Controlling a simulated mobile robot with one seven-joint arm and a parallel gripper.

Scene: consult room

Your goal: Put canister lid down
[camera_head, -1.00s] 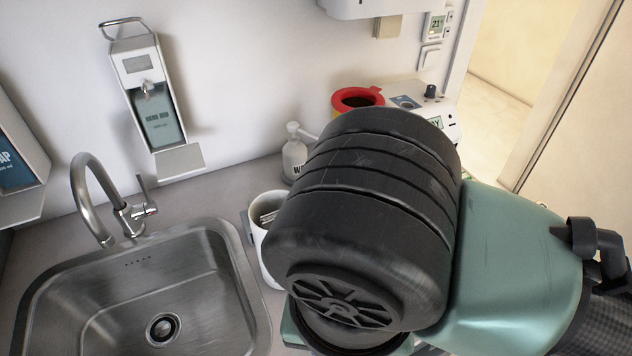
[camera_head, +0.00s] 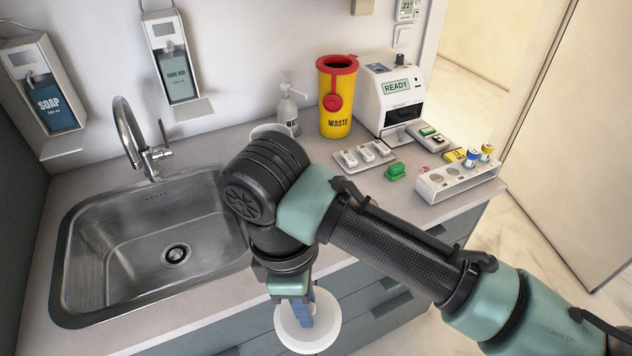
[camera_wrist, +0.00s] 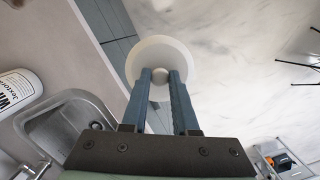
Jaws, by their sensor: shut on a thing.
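The canister lid (camera_head: 287,332) is a round white disc with a small knob. My gripper (camera_head: 306,318) is shut on it and holds it out in front of the counter's front edge. In the wrist view the blue fingers (camera_wrist: 160,76) pinch the knob, and the lid's disc (camera_wrist: 164,48) hangs over the pale floor and the cabinet front. The white canister (camera_head: 268,130) stands on the counter behind my arm.
The sink (camera_head: 120,262) lies left of my arm. A pump bottle (camera_head: 288,116), yellow waste bin (camera_head: 336,105) and white device (camera_head: 390,100) stand at the back. A vial rack (camera_head: 460,182) and small green item (camera_head: 395,171) are to the right. Some counter (camera_head: 360,215) is bare.

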